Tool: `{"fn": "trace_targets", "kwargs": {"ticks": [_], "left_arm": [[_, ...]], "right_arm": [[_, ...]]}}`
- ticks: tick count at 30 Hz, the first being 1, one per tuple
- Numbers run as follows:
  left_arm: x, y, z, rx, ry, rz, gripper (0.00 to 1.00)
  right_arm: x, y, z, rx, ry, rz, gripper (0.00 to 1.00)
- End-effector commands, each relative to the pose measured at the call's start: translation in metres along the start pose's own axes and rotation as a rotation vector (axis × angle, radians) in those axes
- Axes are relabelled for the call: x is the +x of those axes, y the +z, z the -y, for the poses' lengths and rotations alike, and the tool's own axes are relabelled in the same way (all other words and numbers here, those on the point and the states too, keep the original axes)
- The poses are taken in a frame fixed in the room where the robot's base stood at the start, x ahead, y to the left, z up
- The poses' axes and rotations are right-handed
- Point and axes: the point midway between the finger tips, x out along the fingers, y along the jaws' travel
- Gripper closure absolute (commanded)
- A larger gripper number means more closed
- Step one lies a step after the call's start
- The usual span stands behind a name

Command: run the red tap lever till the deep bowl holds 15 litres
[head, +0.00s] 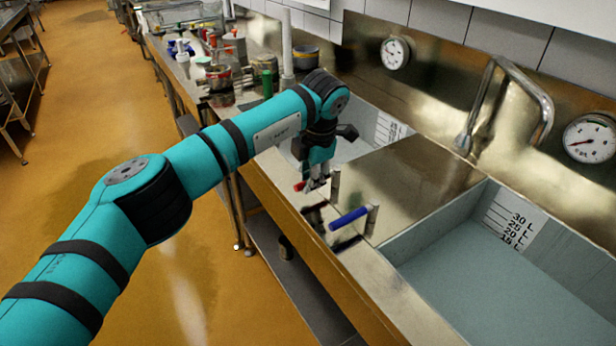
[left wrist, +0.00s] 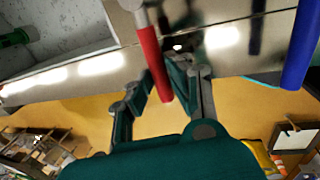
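The red tap lever (head: 299,186) sits on the counter's front edge; in the left wrist view it (left wrist: 151,60) hangs between my fingers. My left gripper (head: 316,182) points down at it, and in the left wrist view the fingers (left wrist: 166,75) are apart, with a narrow gap beside the lever. A near bowl (head: 500,285) has a scale (head: 515,222) marked 30, 25, 20 and 15 L. A flat grey-blue surface lies below it; I cannot tell if it is water. A far bowl (head: 345,150) also has a scale (head: 389,128), too small to read. My right gripper is not in view.
A blue lever (head: 348,219) stands to the right of the red one. A bent spout (head: 505,95) rises behind the metal top between the bowls. Dial gauges (head: 395,53) (head: 590,138) are on the back panel. Bottles and pots crowd the far counter.

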Motion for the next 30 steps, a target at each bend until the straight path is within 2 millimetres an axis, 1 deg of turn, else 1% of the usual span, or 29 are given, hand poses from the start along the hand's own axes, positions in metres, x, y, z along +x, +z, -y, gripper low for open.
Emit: {"fn": "trace_targets", "kwargs": {"ticks": [1, 5, 12, 16, 20, 27, 30], "left_arm": [[-0.002, 0.001, -0.001, -0.005, 0.002, 0.005, 0.78], [-0.002, 0.001, -0.001, -0.003, 0.001, 0.004, 0.61], [-0.001, 0.0, -0.001, -0.002, 0.001, 0.002, 0.6], [-0.008, 0.0, -0.001, -0.001, 0.002, 0.002, 0.6], [-0.029, 0.001, -0.001, -0.002, 0.004, 0.004, 0.6], [-0.081, 0.001, -0.001, -0.002, 0.004, 0.005, 0.6], [-0.098, 0.001, -0.001, -0.002, 0.004, 0.004, 0.6]], "right_arm": [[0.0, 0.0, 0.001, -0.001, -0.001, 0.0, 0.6], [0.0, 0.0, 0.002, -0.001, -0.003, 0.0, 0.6], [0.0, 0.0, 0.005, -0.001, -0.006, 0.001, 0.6], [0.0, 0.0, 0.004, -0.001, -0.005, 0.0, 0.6], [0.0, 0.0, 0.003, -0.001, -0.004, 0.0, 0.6], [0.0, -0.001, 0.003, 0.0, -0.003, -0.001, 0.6], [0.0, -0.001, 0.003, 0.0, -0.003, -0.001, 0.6]]}}
